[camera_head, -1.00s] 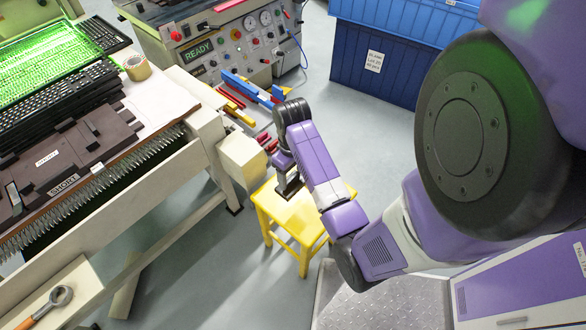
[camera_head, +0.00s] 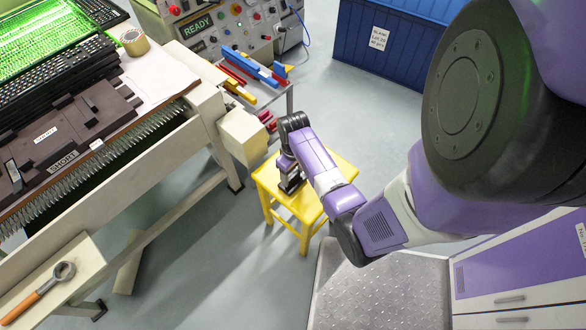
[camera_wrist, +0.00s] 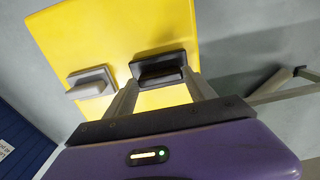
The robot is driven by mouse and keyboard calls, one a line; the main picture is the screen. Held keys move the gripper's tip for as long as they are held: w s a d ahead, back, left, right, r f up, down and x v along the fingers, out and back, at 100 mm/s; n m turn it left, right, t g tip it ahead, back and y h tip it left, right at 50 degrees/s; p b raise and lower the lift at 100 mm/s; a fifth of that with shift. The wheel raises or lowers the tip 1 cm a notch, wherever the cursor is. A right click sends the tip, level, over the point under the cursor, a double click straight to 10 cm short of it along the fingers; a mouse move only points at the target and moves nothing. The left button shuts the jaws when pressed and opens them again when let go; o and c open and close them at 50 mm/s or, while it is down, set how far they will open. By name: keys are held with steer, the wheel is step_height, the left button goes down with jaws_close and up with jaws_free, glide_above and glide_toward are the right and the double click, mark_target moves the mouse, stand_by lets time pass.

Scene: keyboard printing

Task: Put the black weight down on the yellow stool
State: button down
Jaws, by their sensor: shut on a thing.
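The yellow stool (camera_head: 311,206) stands on the floor near the middle of the head view. Its seat fills the upper left of the wrist view (camera_wrist: 112,35). My gripper (camera_head: 287,165) points down over the seat and is shut on the black weight (camera_wrist: 158,68). In the head view the black weight (camera_head: 291,184) shows low over the seat, partly hidden by my wrist. I cannot tell whether its base touches the seat. In the wrist view a grey weight-like block (camera_wrist: 92,80) is beside it, to the left, at the seat's edge.
A side table (camera_head: 262,98) with blue, yellow and red bars stands just behind the stool. The workbench (camera_head: 120,215) is to the left, with a wrench (camera_head: 45,287) on its ledge. A blue crate (camera_head: 372,55) stands behind.

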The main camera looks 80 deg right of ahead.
mark_target(293, 176)
steer(key=shift+f, duration=0.15)
steer(key=shift+c, duration=1.6)
jaws_free()
steer(key=shift+f, duration=0.1)
step_height(293, 176, up, 12)
steer(key=p, duration=0.1)
steer(key=w+a+n+t+h, duration=0.1)
steer(key=w+a+t, duration=0.2)
steer(key=a, duration=0.8)
steer(key=w+a+n+t+h, duration=0.1)
steer(key=w+a+t, duration=0.2)
steer(key=a, duration=0.7)
steer(key=s+a+r+n+t, duration=0.1)
steer(key=s+a+r+t, duration=0.2)
steer(key=r, duration=0.5)
steer(key=s+a+r+n+t+y, duration=0.1)
steer(key=s+a+r+n+t, duration=0.1)
steer(key=s+r, duration=0.3)
steer(key=s+a+r+n+t+y, duration=0.1)
steer(key=s+a+r+t, duration=0.3)
steer(key=r, duration=0.7)
steer(key=shift+a+r, duration=0.35)
steer(key=shift+a, duration=0.2)
